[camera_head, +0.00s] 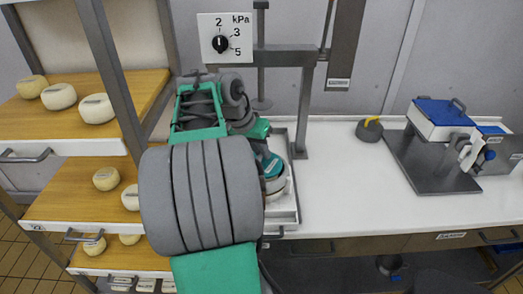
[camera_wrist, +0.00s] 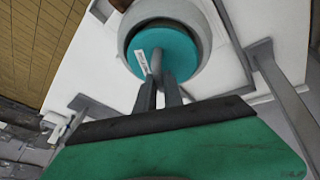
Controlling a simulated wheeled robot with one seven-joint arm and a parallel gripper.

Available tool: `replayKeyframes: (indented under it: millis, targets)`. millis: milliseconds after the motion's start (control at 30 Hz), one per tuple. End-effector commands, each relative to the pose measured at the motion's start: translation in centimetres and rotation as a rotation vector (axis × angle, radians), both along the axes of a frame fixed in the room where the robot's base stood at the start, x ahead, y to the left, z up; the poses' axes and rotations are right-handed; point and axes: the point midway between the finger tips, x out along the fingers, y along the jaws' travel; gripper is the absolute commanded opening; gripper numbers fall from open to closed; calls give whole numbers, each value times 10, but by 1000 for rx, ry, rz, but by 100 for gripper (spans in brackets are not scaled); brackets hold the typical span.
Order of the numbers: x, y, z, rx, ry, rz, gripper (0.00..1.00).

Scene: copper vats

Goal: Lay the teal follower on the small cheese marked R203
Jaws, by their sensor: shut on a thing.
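The teal follower (camera_wrist: 178,42) is a round disc with a pale label strip. In the wrist view it sits within the outline of a grey-white round body (camera_wrist: 207,32), and I cannot tell whether it rests on it or is just above. My gripper (camera_wrist: 160,88) is shut on the follower's grey grip. In the head view the follower (camera_head: 271,164) shows partly behind my arm, above a pale round body (camera_head: 278,185) in a white tray (camera_head: 290,213). No R203 mark is readable.
A press frame (camera_head: 306,100) with a dial panel (camera_head: 220,38) stands behind. Shelves at left hold several small cheeses (camera_head: 97,108). A grey weight with a yellow handle (camera_head: 369,129) and a blue-topped device (camera_head: 440,112) are at right. The white counter (camera_head: 335,180) between is clear.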

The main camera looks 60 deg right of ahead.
Motion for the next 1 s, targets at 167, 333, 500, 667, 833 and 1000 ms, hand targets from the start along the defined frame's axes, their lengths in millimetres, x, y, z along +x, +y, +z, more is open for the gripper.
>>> replayKeyframes:
  millis: [167,333,500,667,833,1000]
  targets:
    - [0,0,-2,-1,0,0,0]
    - [0,0,-2,-1,0,0,0]
    - [0,0,-2,0,0,0,26]
    - [0,0,-2,0,0,0,37]
    - [0,0,-2,1,0,0,37]
    - [0,0,6,0,0,0,37]
